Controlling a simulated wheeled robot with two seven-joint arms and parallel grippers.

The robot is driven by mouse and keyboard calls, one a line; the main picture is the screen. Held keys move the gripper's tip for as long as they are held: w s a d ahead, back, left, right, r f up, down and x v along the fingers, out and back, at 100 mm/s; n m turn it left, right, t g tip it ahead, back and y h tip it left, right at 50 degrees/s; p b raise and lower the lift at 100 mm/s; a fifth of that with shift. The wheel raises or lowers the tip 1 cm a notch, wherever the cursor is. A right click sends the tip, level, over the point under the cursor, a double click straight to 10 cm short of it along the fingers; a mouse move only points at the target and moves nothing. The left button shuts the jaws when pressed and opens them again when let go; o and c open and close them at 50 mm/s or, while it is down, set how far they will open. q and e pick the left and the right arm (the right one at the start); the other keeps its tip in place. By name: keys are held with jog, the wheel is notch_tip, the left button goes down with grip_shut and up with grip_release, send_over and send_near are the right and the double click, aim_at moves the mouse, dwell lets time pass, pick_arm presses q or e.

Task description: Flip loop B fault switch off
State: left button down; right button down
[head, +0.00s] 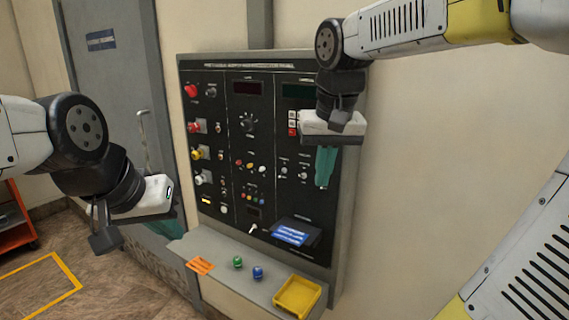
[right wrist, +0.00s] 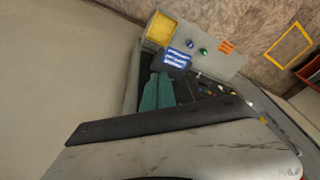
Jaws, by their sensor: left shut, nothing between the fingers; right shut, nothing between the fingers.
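The black control panel (head: 235,140) stands against the wall, with several knobs, buttons and toggle switches. Its labels are too small to read, so I cannot tell which switch is the loop B fault switch. Small toggles (head: 284,170) sit on its right part, just left of my right gripper. My right gripper (head: 325,168) has teal fingers, shut and empty, in front of the panel's right side, hiding part of it. The shut fingers also show in the right wrist view (right wrist: 157,92), over the panel. My left gripper (head: 165,229) is shut and empty, left of the panel.
A grey shelf (head: 222,262) below the panel holds an orange card (head: 200,265), a green knob (head: 238,262), a blue knob (head: 257,272) and a yellow tray (head: 297,294). A blue-and-white item (head: 291,234) sits at the panel's lower right. A grey door (head: 110,70) stands left.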

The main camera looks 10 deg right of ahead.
jog(key=w+a+r+m+g+h, duration=0.2)
jog(key=w+a+r+h, duration=0.15)
jog(key=w, duration=0.45)
jog(key=m+h, duration=0.2)
jog(key=h, duration=0.2)
send_near(301, 176)
jog(key=r, duration=0.1)
jog(key=w+a+r, duration=0.1)
jog(key=r, duration=0.1)
jog(key=shift+w+a+r, duration=0.2)
jog(key=shift+a+r, duration=0.1)
jog(key=shift+a, duration=0.05)
jog(key=shift+f, duration=0.1)
jog(key=x, duration=1)
jog(key=shift+s+a, duration=0.1)
jog(key=shift+s+a+f+t+h, duration=0.3)
jog(key=shift+t+h, duration=0.15)
jog(key=shift+t, duration=0.15)
jog(key=t+h, duration=0.1)
jog(key=f+m+t+h, duration=0.1)
jog(key=s+f+t+h, duration=0.1)
jog(key=h, duration=0.1)
jog(key=shift+a+t, duration=0.3)
jog(key=shift+a, duration=0.1)
jog(key=shift+r+m, duration=0.1)
jog(key=shift+m, duration=0.2)
